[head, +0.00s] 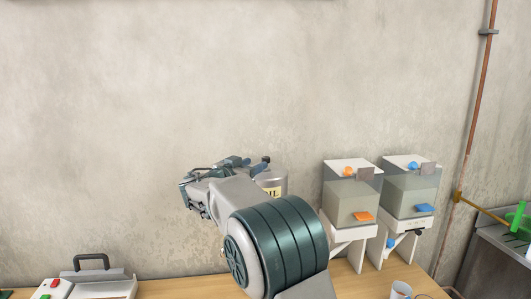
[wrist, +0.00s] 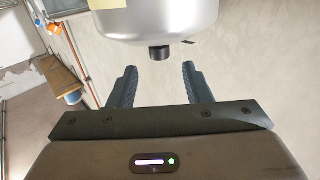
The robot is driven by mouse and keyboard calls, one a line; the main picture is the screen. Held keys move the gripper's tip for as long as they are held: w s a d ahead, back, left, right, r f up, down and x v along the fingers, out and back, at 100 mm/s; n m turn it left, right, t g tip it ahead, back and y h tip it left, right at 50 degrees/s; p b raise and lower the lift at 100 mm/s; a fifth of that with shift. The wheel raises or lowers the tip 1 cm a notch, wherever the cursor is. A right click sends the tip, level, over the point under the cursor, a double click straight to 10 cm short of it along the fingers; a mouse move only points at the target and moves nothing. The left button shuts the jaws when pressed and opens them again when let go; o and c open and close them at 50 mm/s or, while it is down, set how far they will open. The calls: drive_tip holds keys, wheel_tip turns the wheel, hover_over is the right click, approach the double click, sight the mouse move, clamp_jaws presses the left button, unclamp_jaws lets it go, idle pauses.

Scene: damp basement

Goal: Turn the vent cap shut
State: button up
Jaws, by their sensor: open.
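A grey metal can (head: 279,181) with a yellow label, partly reading "IL", stands behind my arm in the head view. Its rounded silver end fills the top of the wrist view (wrist: 155,22). A short black cap (wrist: 159,53) sticks out of that end, and I take it for the vent cap. My gripper (wrist: 159,68) is open and empty. Its two fingertips point at the can, one to each side of the cap's line, with the cap just beyond them and apart from both. In the head view my arm hides the cap and most of the can.
Two box dispensers, one with orange parts (head: 362,216) and one with blue parts (head: 424,208), stand on white stands to the right. A white cup (head: 400,290) is on the wooden table (head: 185,290). A device with red and green buttons (head: 55,289) is at left.

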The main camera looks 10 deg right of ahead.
sight(263, 160)
drive_tip(key=p+x, duration=0.3)
drive_tip(key=x, duration=0.4)
drive_tip(key=shift+w+d, duration=0.1)
drive_tip(key=c, duration=1)
